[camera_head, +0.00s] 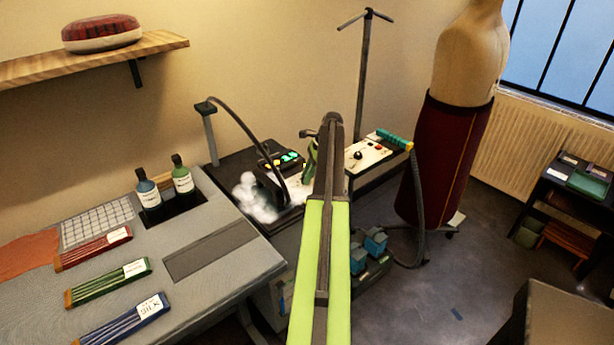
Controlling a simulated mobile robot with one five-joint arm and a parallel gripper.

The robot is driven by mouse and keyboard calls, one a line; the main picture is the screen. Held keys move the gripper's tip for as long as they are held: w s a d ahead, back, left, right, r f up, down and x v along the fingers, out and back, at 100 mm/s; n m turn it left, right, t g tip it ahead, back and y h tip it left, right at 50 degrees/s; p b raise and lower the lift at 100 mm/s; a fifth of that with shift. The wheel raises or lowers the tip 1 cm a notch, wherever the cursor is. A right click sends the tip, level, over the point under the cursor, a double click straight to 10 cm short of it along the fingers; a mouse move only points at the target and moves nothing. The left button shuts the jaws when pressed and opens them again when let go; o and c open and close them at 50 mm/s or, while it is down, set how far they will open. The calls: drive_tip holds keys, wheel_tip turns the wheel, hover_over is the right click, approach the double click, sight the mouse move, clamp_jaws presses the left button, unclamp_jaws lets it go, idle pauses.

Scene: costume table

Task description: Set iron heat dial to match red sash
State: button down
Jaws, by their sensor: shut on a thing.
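The red sash (95,248) is a folded strip with a white label, lying at the left of the grey table. My lime-green arm reaches up the middle. My gripper (309,164) is partly hidden behind the arm, low over the pale panel beside the iron. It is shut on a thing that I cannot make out. A black knob (358,155) shows on the white panel right of the arm. Dial markings are too small to read.
Green (108,282) and blue (125,318) sashes lie below the red one. Two bottles (183,180) stand in a dark tray. A hose (418,205) hangs by a dress form in a dark red skirt (440,160).

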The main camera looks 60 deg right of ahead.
drive_tip(key=c, duration=1.1)
unclamp_jaws()
drive_tip(key=p+v, duration=1.6)
drive_tip(key=v, duration=0.1)
drive_tip(key=shift+r, duration=0.15)
